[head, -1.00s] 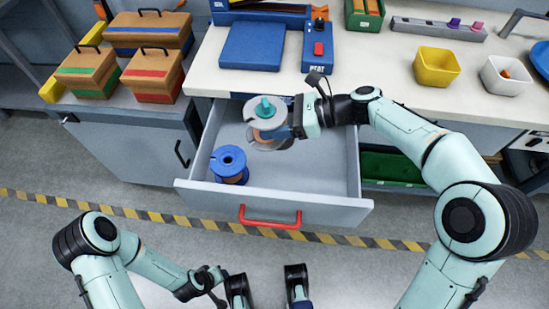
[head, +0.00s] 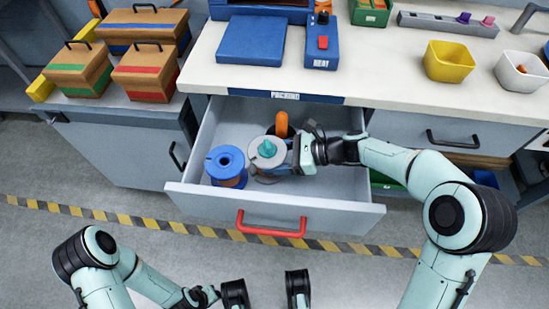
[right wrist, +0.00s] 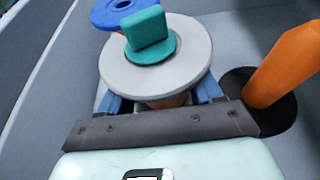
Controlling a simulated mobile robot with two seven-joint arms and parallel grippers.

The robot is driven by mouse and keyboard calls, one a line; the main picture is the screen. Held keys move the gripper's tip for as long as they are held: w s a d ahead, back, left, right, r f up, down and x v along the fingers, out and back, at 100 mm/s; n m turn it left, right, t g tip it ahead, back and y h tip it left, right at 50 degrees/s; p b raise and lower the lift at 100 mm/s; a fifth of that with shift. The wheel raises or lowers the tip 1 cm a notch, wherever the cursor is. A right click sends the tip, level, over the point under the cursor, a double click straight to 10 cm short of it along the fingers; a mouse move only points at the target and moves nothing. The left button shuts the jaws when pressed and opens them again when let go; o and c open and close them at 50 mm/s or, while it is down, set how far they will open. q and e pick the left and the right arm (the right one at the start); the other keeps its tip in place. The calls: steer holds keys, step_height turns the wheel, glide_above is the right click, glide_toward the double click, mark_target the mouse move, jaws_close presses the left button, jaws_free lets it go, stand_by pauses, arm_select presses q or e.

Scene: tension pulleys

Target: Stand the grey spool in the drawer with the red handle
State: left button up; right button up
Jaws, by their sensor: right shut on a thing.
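The grey spool (head: 266,153), with a teal knob on top, is upright inside the open drawer with the red handle (head: 271,226). My right gripper (head: 290,166) is shut on the spool below its upper flange. The right wrist view shows the grey flange (right wrist: 155,62) and the blue fingers on both sides under it. The spool's lower end is mostly hidden; I cannot tell whether it touches the drawer floor.
A blue spool (head: 226,166) stands in the drawer just left of the grey one. An orange upright piece (head: 281,124) is behind it, on a black round base (right wrist: 262,100). The drawer floor right of my gripper looks clear. The worktop (head: 390,88) overhangs the drawer's back.

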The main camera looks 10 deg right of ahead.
stand_by(0.3)
steer(key=shift+f, duration=0.15)
steer(key=o, duration=1.6)
arm_select(q)
steer(key=shift+s+f, duration=0.1)
steer(key=shift+s, duration=0.05)
arm_select(e)
steer(key=shift+o, duration=0.2)
steer(key=shift+d+r, duration=0.25)
arm_select(q)
steer(key=w+r+t+p, duration=0.2)
steer(key=w+r+p, duration=0.1)
steer(key=w+r, duration=0.2)
steer(key=shift+w+d, duration=0.4)
arm_select(e)
steer(key=v, duration=1.1)
steer(key=shift+d, duration=0.25)
steer(key=shift+s, duration=0.1)
